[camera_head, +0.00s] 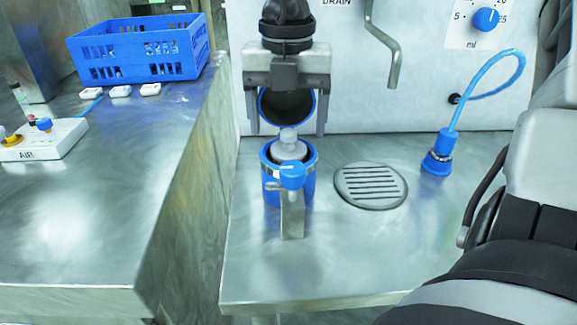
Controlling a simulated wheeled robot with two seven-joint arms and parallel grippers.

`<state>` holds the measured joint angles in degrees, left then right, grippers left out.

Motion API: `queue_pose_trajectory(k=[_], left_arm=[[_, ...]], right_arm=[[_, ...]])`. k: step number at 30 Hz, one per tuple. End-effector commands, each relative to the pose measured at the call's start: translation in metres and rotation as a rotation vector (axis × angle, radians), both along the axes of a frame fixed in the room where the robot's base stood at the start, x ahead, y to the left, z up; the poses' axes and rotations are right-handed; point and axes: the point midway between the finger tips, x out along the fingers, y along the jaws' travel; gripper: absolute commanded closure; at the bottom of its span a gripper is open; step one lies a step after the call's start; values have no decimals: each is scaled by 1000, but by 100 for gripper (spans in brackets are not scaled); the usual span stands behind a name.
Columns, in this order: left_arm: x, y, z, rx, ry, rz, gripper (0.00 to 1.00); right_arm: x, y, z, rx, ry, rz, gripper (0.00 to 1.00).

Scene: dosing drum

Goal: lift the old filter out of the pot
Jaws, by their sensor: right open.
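The pot (271,191) is a blue cup with a metal band, standing upright on the steel bench. The old filter (288,147), a pale grey piece with a rounded knob on top, sits in the pot's mouth; its lower part is hidden inside. My right gripper (287,130) points down, open, just above and behind the pot in the picture. Its fingers are apart, to the left and right of the filter's knob, with nothing seen gripped. A blue-rimmed round part (287,105), dark inside, shows between the fingers; it may be the pot's lid. My left gripper is out of view.
A blue-knobbed latch (292,177) stands at the pot's front. A round drain grate (371,185) and a blue hose coupling (437,155) are to the right. A blue crate (140,50) and AIR box (42,139) are left. The front bench is clear.

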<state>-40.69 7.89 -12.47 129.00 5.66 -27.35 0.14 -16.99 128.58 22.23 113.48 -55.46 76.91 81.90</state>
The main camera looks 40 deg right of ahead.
Motion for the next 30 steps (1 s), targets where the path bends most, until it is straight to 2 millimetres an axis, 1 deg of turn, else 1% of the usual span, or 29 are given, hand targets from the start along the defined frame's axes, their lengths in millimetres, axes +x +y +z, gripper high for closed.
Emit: queue_pose_trajectory(k=[1,3,6,14,17,18,21,30], left_arm=[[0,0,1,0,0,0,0],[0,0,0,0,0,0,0],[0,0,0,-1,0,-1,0],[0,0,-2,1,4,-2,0],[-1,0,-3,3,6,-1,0],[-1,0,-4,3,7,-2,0],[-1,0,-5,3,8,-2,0],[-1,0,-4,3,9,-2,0]], right_arm=[[-2,-1,-9,3,4,1,23],[-2,-1,-19,1,3,0,23],[-2,-1,-27,0,1,1,23],[-2,-1,-30,-1,-1,0,23],[-2,-1,-30,-1,-1,0,48],[-2,-1,-30,-1,-1,0,59],[-1,-1,-30,-1,-1,0,84],[-1,-1,-27,-1,-2,0,84]])
